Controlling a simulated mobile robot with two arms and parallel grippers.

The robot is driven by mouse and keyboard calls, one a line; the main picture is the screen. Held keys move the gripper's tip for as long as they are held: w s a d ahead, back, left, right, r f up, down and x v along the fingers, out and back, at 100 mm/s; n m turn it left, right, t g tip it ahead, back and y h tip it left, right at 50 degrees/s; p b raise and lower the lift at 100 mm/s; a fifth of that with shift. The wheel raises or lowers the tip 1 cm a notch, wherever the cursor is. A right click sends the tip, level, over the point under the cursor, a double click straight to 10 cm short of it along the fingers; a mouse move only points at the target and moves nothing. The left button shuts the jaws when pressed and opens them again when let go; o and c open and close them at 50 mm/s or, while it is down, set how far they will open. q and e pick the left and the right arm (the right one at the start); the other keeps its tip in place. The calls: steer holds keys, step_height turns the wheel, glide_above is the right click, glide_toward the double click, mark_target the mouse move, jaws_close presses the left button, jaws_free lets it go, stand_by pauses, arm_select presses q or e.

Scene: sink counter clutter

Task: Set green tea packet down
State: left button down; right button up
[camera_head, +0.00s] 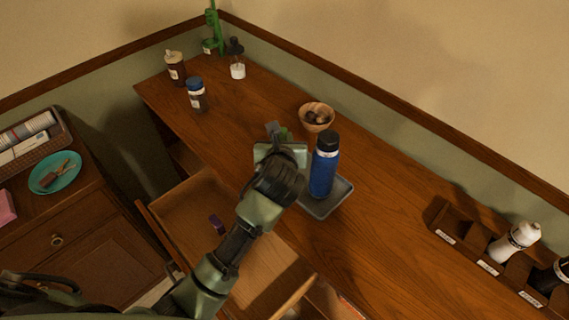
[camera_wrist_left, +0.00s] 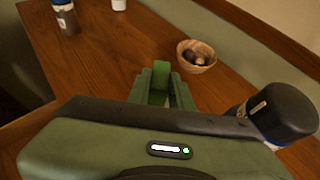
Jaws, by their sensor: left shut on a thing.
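My left gripper (camera_head: 279,131) reaches over the wooden counter, left of the blue bottle, and is shut on the green tea packet (camera_wrist_left: 161,74). In the left wrist view, the packet is a small green piece between the two fingers (camera_wrist_left: 163,90). In the head view, my wrist hides most of it. Whether the packet touches the counter I cannot tell. My right gripper is not in view.
A blue bottle (camera_head: 324,170) stands on a grey tray (camera_head: 340,195) close to my gripper. A wooden bowl (camera_head: 316,117) is just behind. Several bottles stand at the far left end. A wooden rack (camera_head: 470,235) is at right. An open drawer (camera_head: 185,215) lies below my arm.

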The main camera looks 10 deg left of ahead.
arm_select(q)
step_height(320, 180, down, 6)
steer(key=shift+w+f, duration=0.1)
steer(key=shift+w, duration=0.05)
step_height(320, 180, down, 4)
steer(key=shift+f, duration=0.1)
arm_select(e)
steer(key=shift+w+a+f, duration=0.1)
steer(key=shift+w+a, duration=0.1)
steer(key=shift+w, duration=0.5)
arm_select(q)
steer(key=shift+f, duration=0.2)
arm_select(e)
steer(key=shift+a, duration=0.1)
arm_select(q)
steer(key=c, duration=1.3)
jaws_free()
steer(key=shift+o, duration=0.2)
steer(key=shift+r, duration=0.1)
steer(key=shift+s+r, duration=0.15)
steer(key=shift+s, duration=0.05)
steer(key=v, duration=1.1)
steer(key=shift+s+r+b, duration=0.2)
steer(key=shift+s+b, duration=0.05)
steer(key=shift+b, duration=0.15)
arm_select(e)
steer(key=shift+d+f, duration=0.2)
arm_select(q)
steer(key=shift+d, duration=0.1)
